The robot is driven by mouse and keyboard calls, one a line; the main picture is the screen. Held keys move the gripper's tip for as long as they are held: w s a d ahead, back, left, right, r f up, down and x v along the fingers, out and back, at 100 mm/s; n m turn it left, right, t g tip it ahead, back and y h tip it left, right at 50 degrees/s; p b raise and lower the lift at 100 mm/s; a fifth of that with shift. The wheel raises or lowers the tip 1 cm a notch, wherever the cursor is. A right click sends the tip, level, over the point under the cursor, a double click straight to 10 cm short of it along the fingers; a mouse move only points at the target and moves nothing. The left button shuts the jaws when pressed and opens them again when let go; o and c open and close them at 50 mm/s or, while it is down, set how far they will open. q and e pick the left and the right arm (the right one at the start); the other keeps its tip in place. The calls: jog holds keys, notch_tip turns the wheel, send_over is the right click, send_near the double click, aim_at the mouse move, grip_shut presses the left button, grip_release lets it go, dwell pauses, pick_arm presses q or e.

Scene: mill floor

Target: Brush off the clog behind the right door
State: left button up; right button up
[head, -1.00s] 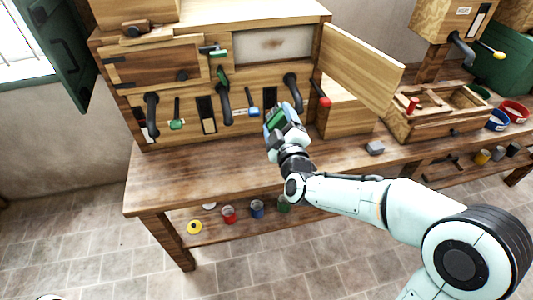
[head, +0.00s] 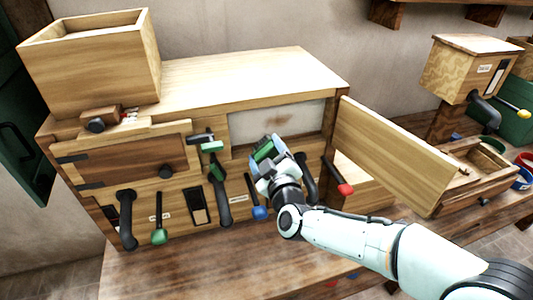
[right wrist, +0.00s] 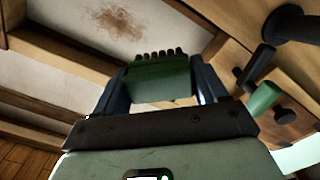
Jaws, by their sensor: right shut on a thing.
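The right door (head: 395,155) of the wooden mill cabinet stands open, swung out to the right. Behind it is a pale panel (head: 245,125) with a brown smudge, the clog (head: 276,122), which also shows at the top of the right wrist view (right wrist: 118,20). My right gripper (head: 270,158) is shut on a green brush (right wrist: 158,80) with dark bristles at its far end. In the head view, the brush is at the lower edge of the opening, below the clog; the wrist view shows a gap between bristles and clog. My left gripper is not in view.
The left door (head: 135,160) is shut. Dark curved pipes (head: 125,215) and coloured handles, such as the red-tipped lever (head: 343,188), stick out of the cabinet front near my right arm. A wooden drawer box (head: 470,185) stands on the bench to the right.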

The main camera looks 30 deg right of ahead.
jog(key=shift+w+d+r, duration=0.1)
jog(key=shift+w+d, duration=0.05)
jog(key=shift+w, duration=0.35)
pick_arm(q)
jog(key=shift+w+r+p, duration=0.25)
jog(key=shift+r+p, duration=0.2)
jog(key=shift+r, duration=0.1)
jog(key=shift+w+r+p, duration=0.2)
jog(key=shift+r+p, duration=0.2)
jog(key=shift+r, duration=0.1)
pick_arm(e)
jog(key=shift+x, duration=2.25)
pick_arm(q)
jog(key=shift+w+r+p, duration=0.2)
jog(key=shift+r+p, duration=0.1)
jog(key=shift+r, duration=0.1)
pick_arm(e)
jog(key=shift+x, duration=1.15)
